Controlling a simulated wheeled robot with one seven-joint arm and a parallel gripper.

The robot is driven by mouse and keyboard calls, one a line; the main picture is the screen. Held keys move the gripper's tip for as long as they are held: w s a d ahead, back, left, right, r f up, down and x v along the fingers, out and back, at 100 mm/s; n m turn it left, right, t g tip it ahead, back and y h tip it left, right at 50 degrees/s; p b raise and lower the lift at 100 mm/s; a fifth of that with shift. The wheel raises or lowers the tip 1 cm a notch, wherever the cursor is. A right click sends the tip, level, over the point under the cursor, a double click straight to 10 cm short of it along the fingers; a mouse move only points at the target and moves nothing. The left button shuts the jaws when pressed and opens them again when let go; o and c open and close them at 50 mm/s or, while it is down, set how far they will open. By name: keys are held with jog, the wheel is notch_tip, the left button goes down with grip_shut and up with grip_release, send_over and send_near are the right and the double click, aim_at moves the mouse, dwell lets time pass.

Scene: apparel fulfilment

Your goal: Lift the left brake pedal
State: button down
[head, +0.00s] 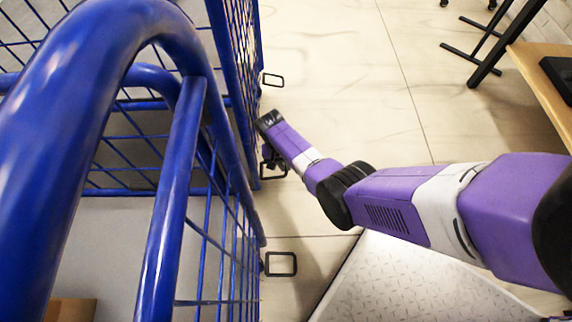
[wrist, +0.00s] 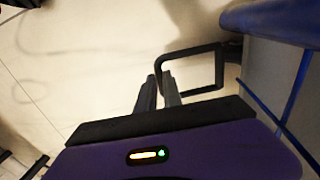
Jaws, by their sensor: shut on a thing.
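A black wire-loop brake pedal (head: 285,171) sticks out low from the side of the blue cage cart (head: 167,200). In the wrist view the same pedal (wrist: 219,66) is a rounded rectangular loop beside the cart's blue frame. My gripper (wrist: 160,80) is shut on the pedal, its two fingers around the bar farthest from the cart. In the head view my gripper (head: 267,158) is close to the cart's side and hides part of the pedal.
Two similar black loops are on the same cart side, one above (head: 273,80) and one below (head: 281,263) in the head view. A wooden table (head: 545,70) stands at upper right. The pale floor (head: 340,80) between is clear.

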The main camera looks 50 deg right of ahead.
jog(key=shift+w+r, duration=0.1)
jog(key=shift+w, duration=0.2)
jog(key=c, duration=1.6)
grip_release()
jog(key=shift+o, duration=0.5)
jog(key=shift+s, duration=0.15)
notch_tip(320, 180, up, 8)
jog(key=p, duration=0.4)
jog(key=shift+w+a+f+p, duration=0.2)
jog(key=shift+w+a+p, duration=0.15)
jog(key=shift+w, duration=0.1)
